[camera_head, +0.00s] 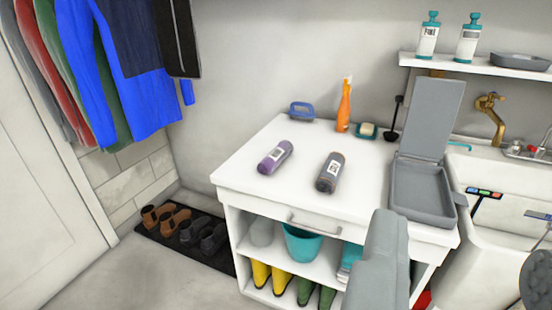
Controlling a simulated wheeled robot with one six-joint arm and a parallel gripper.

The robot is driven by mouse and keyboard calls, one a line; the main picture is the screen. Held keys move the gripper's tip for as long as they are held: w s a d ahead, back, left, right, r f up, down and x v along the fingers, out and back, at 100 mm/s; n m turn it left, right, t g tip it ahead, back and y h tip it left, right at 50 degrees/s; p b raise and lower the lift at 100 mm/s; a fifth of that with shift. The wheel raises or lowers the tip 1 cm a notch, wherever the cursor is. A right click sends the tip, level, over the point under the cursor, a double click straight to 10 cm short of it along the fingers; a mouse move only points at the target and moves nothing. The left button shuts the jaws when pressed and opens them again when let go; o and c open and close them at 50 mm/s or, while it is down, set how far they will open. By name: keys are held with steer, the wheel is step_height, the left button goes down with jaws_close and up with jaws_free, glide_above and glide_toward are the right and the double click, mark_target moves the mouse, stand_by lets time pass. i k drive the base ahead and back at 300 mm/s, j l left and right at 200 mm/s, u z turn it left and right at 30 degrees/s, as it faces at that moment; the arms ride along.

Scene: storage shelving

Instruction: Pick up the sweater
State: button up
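I cannot tell for sure which thing is the sweater. Several garments hang at the upper left: a bright blue long-sleeved one (140,95) in front, with red (57,62), green and grey ones behind it. Two rolled or cylindrical items with white labels lie on the white counter, one purple (275,157) and one dark grey (330,172); their material is unclear. A grey part at the lower middle right, probably of my own arm, hides some of the counter front.
The white counter (240,172) holds an open grey case (422,190), an orange bottle (343,106), a blue basket (302,111) and a soap dish. Below are a teal bucket (302,243) and boots. A sink stands right, shoes on a mat left; the floor at lower left is clear.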

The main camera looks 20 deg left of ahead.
mark_target(268, 164)
steer(key=i+j, duration=0.25)
steer(key=j, duration=0.15)
steer(key=i+j, duration=0.25)
steer(key=j, duration=0.15)
steer(key=i+j, duration=0.25)
steer(key=j, duration=0.15)
steer(key=i+j, duration=0.25)
steer(key=j, duration=0.15)
